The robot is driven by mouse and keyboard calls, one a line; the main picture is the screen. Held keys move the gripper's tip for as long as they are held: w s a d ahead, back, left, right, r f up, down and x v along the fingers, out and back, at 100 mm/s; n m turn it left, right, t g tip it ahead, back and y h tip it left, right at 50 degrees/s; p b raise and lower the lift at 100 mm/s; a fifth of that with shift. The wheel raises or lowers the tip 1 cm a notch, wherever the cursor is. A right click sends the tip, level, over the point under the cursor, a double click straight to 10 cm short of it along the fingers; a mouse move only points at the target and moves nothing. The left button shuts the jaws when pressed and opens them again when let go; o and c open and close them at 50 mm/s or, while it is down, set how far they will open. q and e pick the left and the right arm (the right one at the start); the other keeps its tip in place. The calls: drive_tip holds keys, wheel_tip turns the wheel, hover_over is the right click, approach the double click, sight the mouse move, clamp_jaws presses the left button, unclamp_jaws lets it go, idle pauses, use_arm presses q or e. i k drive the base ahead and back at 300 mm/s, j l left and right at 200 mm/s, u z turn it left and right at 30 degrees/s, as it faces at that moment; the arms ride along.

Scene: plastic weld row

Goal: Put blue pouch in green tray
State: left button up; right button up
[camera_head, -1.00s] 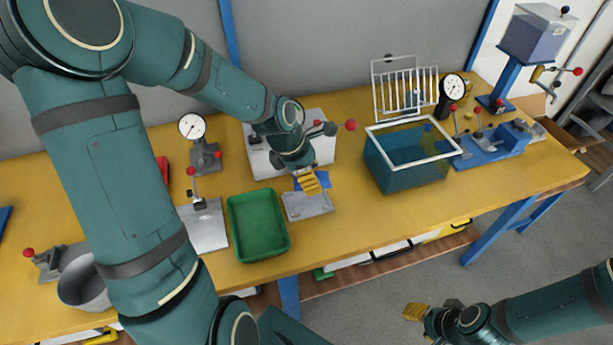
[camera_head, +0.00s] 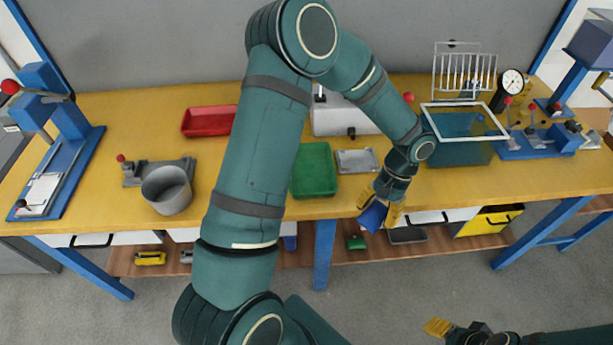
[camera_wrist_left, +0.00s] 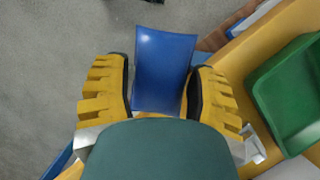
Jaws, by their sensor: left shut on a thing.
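The blue pouch (camera_head: 373,215) is held between the yellow fingers of my left gripper (camera_head: 381,211), in front of the table's front edge. In the left wrist view the pouch (camera_wrist_left: 164,68) sticks out between the two fingers (camera_wrist_left: 160,92), with the grey floor behind it. The green tray (camera_head: 315,170) lies on the yellow table, left of and behind the gripper, and looks empty. Its corner shows at the right of the left wrist view (camera_wrist_left: 290,92). My right gripper (camera_head: 438,327) is low at the bottom right, apart from everything; its finger opening is unclear.
A metal plate (camera_head: 357,161) lies right of the green tray. A blue see-through bin (camera_head: 462,152) with a white rim stands further right. A red tray (camera_head: 208,121) and a grey pot (camera_head: 167,190) are on the left. My left arm passes over the table left of the green tray.

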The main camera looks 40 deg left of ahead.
sight(312, 174)
drive_tip(key=l+u, duration=0.15)
drive_tip(key=u, duration=0.35)
drive_tip(key=k+l+u, duration=0.1)
drive_tip(key=u, duration=0.4)
